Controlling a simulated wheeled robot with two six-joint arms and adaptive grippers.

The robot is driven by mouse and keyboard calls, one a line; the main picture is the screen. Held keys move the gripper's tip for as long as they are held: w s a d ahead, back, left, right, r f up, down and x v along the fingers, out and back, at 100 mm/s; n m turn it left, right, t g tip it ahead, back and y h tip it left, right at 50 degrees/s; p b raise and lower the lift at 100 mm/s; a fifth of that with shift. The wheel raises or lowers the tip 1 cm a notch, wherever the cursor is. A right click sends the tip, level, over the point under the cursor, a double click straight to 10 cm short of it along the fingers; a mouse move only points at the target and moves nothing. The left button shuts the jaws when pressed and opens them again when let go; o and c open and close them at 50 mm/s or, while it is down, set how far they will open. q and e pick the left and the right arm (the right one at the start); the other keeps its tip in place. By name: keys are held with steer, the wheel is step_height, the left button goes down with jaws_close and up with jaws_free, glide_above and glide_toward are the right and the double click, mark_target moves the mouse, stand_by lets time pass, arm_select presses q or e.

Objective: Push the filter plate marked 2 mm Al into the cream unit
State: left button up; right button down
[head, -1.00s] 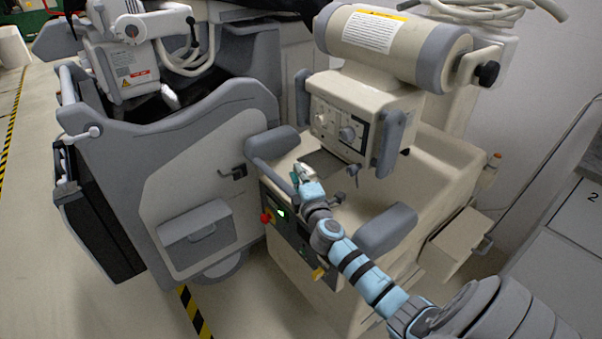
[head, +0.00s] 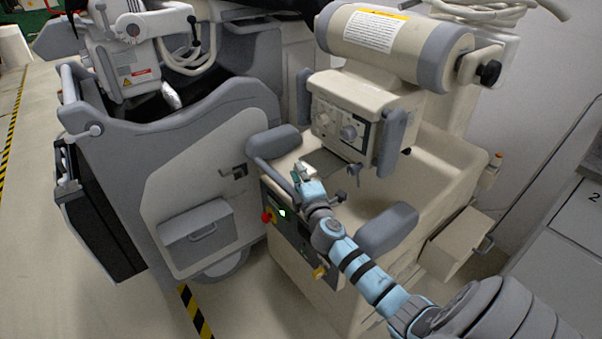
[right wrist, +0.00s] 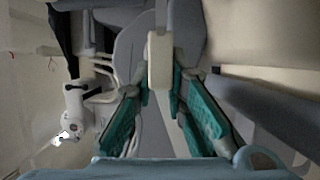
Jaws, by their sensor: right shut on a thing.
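The cream unit (head: 372,95) stands right of the picture's middle in the head view, with a dial panel on its front. My right gripper (head: 302,174) is in front of and below that panel. In the right wrist view its teal fingers (right wrist: 162,88) are shut on a narrow cream piece (right wrist: 160,62), seen nearly edge-on, which I take to be the filter plate. No 2 mm Al marking is legible. A flat dark grey panel (head: 327,162) lies under the unit, just beyond the gripper; I cannot tell whether it joins the held piece. My left gripper is out of view.
Grey padded arms (head: 388,229) flank the cream base. Small dark knobs (head: 353,170) stick out right of the gripper. A grey cart (head: 165,150) stands close on the left. A red button (head: 267,217) is on the base's front. Floor is clear at far left.

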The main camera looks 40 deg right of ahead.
mark_target(317, 166)
steer(key=shift+d+b, duration=0.65)
steer(key=shift+d, duration=1.8)
steer(key=shift+d+r, duration=0.15)
steer(key=shift+d, duration=0.1)
steer(key=c, duration=1.5)
jaws_free()
steer(key=shift+s, duration=0.1)
steer(key=shift+c, duration=0.2)
steer(key=shift+s, duration=0.3)
steer(key=v, duration=0.7)
steer(key=shift+a, duration=0.2)
steer(key=shift+s, duration=0.1)
